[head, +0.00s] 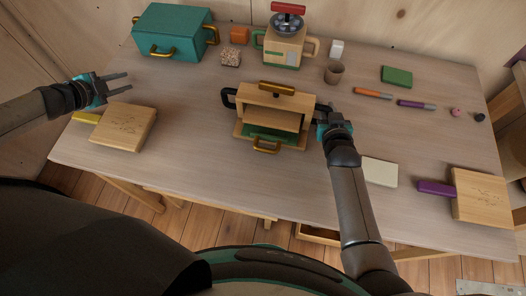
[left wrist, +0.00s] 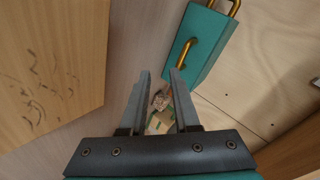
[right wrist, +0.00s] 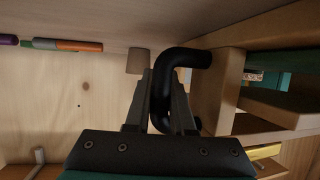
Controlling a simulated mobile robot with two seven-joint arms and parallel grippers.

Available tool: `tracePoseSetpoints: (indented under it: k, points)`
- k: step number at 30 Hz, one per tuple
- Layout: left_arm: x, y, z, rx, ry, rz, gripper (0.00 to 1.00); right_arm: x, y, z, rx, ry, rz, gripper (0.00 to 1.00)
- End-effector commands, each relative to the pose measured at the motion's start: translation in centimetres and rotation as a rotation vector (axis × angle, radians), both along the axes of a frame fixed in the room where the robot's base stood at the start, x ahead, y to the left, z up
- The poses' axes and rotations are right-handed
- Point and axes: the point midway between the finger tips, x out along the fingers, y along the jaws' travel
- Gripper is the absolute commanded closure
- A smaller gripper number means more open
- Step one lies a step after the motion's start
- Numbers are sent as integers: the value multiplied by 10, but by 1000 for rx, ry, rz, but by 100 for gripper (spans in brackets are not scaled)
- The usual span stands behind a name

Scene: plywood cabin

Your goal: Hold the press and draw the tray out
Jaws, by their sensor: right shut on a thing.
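The wooden press (head: 275,95) stands in the middle of the table, with a gold handle on top and black side handles. Its tray (head: 270,138) is green inside, with a gold front handle (head: 266,146), and sits at the bottom front of the press. My right gripper (head: 325,112) is at the press's right side. It is shut on the right black handle (right wrist: 180,60), which shows between the fingers in the right wrist view. My left gripper (head: 118,80) is open and empty at the table's left side, apart from the press. The tray's inside is partly hidden.
A teal box (head: 172,36) stands at the back left. A wooden board (head: 124,128) lies under my left gripper's side. A wooden grinder (head: 286,45), a cup (head: 333,72) and small blocks stand behind the press. A pale block (head: 380,172) lies right of my right arm. The table front is clear.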

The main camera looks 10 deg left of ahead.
Motion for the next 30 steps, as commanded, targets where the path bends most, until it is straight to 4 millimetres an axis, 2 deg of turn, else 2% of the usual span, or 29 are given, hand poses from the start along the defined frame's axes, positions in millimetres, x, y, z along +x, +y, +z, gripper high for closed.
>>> tracePoseSetpoints:
  k: [1,3,6,8,10,15,21,26,30]
  points:
    - [22,-37,10,-17,-73,-84,70,0,0,-1,0,2,0,100]
    - [48,-84,29,-13,-179,-201,70,0,0,-1,0,2,0,100]
    - [74,-145,61,6,-342,-349,70,0,0,-1,-1,2,-1,100]
    - [81,-179,76,24,-433,-422,70,0,0,-1,-1,2,-1,100]
    - [80,-214,85,43,-522,-489,70,0,0,-1,-1,2,-1,100]
    - [47,-282,70,78,-661,-571,70,0,-1,-1,-1,2,-1,100]
    - [-5,-337,53,140,-784,-564,70,0,-1,-1,-1,2,-1,100]
    - [-48,-363,46,225,-854,-503,70,0,-1,-1,-1,2,-1,100]
    - [-90,-370,24,282,-814,-454,70,0,-1,-1,-1,2,-1,100]
